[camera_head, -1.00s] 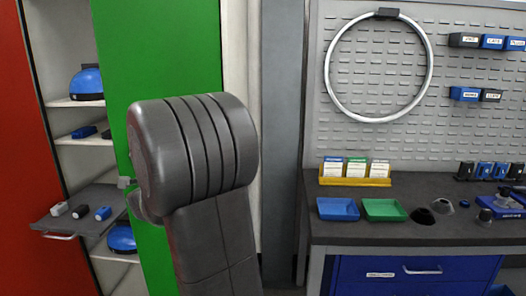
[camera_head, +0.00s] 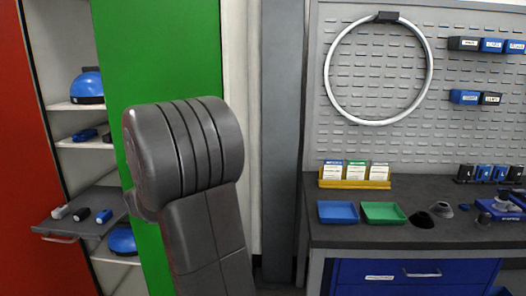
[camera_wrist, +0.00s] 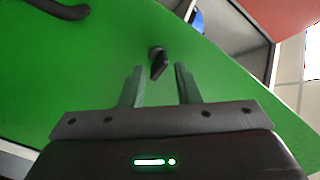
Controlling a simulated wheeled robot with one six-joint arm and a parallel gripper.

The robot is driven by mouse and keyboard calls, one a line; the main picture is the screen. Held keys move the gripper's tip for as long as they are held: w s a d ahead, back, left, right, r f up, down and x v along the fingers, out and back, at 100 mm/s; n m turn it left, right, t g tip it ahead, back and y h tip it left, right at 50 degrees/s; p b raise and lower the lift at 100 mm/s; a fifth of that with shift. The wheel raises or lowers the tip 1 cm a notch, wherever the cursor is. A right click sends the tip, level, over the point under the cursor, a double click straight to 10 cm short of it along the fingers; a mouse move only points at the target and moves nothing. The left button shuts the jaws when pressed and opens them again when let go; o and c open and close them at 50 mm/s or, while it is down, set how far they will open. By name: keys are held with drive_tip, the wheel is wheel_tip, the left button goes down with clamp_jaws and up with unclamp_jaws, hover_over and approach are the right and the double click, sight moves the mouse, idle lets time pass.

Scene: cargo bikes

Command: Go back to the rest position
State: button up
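My gripper (camera_wrist: 160,68) is in the wrist view, its two fingers apart with nothing held. A dark knob (camera_wrist: 158,66) on the green door (camera_wrist: 95,75) shows between and beyond the fingertips; I cannot tell how far off it is. In the head view my dark grey arm stands in front of the green door (camera_head: 165,50) and hides my gripper.
A workbench (camera_head: 430,235) with a blue tray (camera_head: 338,212) and a green tray (camera_head: 384,212) stands at right.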

drive_tip(key=n+p, duration=0.9)
drive_tip(key=shift+s+a+r+n, duration=0.3)
drive_tip(key=shift+f+p, duration=0.1)
drive_tip(key=shift+p, duration=0.25)
